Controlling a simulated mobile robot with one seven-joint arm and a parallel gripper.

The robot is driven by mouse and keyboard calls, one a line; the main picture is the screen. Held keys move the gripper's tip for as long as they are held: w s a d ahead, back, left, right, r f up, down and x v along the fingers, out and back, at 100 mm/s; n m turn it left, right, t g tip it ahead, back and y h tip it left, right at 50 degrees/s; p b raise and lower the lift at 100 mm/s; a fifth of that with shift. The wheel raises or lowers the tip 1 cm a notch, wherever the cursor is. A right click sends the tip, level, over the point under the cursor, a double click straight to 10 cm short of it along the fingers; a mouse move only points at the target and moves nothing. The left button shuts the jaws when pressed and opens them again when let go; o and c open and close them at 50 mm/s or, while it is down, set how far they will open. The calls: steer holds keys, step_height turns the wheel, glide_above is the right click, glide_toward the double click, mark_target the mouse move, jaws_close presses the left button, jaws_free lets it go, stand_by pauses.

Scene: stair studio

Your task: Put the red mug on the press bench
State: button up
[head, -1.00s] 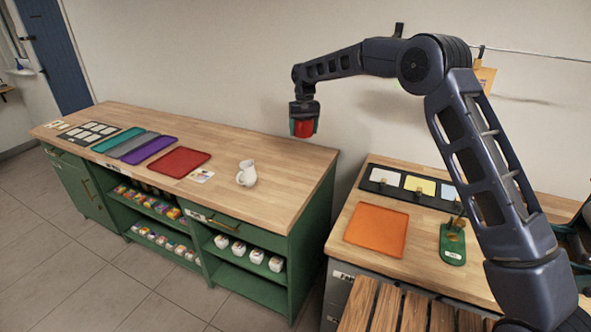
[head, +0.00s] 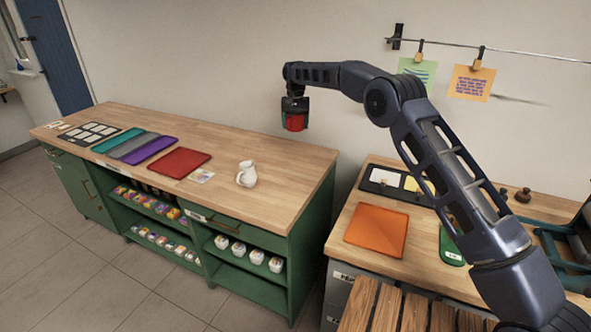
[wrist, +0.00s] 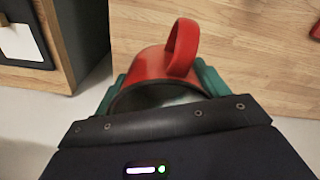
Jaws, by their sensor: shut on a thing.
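My gripper (head: 295,108) is shut on the red mug (head: 295,123) and holds it in the air, seen against the wall behind the green bench's far right end. In the wrist view the mug (wrist: 148,66) sits between the teal fingers with its handle toward the top of the picture. Two wooden-topped benches show: a long green bench (head: 268,146) at left, and a bench (head: 420,262) at right with an orange tray (head: 377,231). A teal frame (head: 566,250), partly cut off, stands on the right bench. The bench labels are too small to read.
A white jug (head: 246,174), a red tray (head: 179,163) and other coloured trays stand on the green bench; its right end is clear. A gap separates the benches. A green board (head: 451,247) and slatted wood (head: 385,308) are near my arm. Notes hang on the wall.

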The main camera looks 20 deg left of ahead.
mark_target(295, 169)
step_height(295, 169, down, 20)
steer(key=shift+r, duration=0.2)
stand_by(0.5)
steer(key=shift+f, duration=0.3)
steer(key=o, duration=1.1)
steer(key=shift+c, duration=0.2)
steer(key=shift+r, duration=0.1)
step_height(295, 169, up, 10)
steer(key=shift+s+d, duration=0.15)
steer(key=shift+s, duration=0.05)
steer(key=shift+r, duration=0.4)
steer(key=c, duration=0.7)
